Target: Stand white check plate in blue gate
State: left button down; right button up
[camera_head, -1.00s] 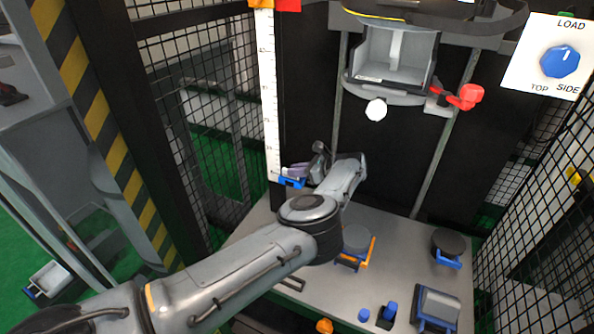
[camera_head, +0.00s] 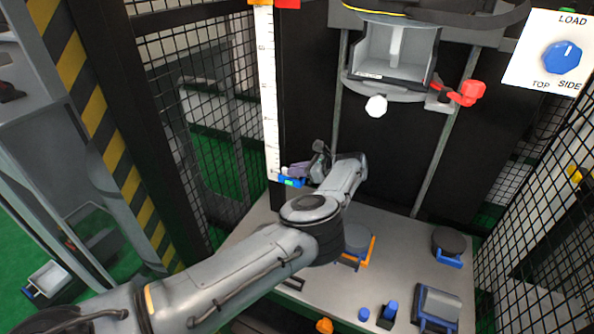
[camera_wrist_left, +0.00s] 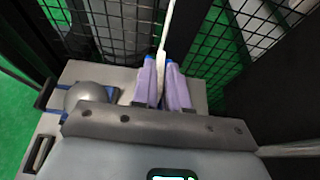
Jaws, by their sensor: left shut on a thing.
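My left gripper (camera_head: 297,169) is down at the foot of the tall white scale, beside the small blue gate (camera_head: 291,182). In the left wrist view, the purple fingers of the gripper (camera_wrist_left: 162,85) are close together, shut on a thin white piece (camera_wrist_left: 161,62) seen edge-on, which I take for the white check plate. I cannot tell where the plate ends and the scale behind begins. Blue parts of the gate (camera_wrist_left: 171,66) show just beyond the fingertips. The fingers hide most of the plate, and I cannot tell whether it is seated. My right gripper is not in view.
The white scale (camera_head: 267,90) rises behind the gate. The tower carriage (camera_head: 397,55) hangs above, with a red knob (camera_head: 472,92) at its side. A grey disc on an orange holder (camera_head: 357,240) and a dark disc (camera_head: 449,241) stand on the grey bench. Mesh fences flank it.

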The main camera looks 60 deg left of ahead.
pick_arm(q)
jog(key=c, duration=1.1)
grip_release()
jog(key=shift+o, duration=0.2)
jog(key=p+v, duration=0.1)
jog(key=v, duration=1)
